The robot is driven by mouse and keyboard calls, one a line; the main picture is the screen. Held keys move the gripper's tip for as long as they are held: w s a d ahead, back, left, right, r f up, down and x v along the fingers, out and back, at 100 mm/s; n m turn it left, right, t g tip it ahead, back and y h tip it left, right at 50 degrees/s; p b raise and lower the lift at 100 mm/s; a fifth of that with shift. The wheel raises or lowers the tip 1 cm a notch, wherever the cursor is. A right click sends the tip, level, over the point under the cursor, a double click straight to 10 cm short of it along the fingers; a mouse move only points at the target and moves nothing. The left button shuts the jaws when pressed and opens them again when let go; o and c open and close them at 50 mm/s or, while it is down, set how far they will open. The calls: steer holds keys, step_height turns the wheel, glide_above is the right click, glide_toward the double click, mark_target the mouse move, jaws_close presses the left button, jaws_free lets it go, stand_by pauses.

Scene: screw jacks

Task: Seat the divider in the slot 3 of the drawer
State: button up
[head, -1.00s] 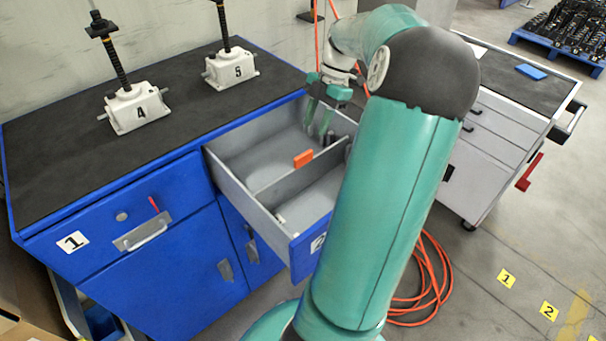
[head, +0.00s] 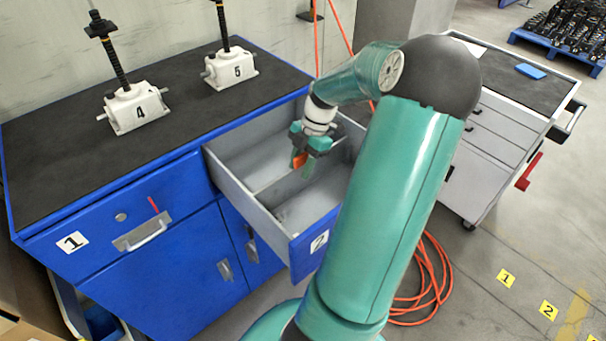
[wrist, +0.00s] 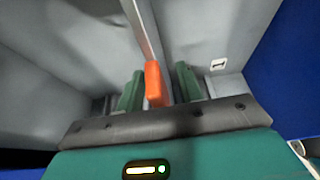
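The divider is a thin grey panel with an orange grip tab (head: 299,160). It stands in the open grey drawer (head: 225,175), and its pale top edge (wrist: 143,30) runs away from the tab in the wrist view. My gripper (head: 303,163) is down at the tab. In the wrist view its two green fingers (wrist: 160,88) stand on either side of the orange tab. The left finger looks close to the tab, and a gap shows before the right finger. The divider's lower edge is hidden. I cannot make out slot 3.
The drawer front bears a label 2 (head: 319,241). White screw jacks 4 (head: 137,108) and 5 (head: 231,69) stand on the bench top (head: 60,150) to the left. A grey cart (head: 500,130) stands at the right. A small white label (wrist: 218,64) shows inside the drawer.

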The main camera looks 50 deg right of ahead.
jaws_close()
steer(key=shift+r, duration=0.1)
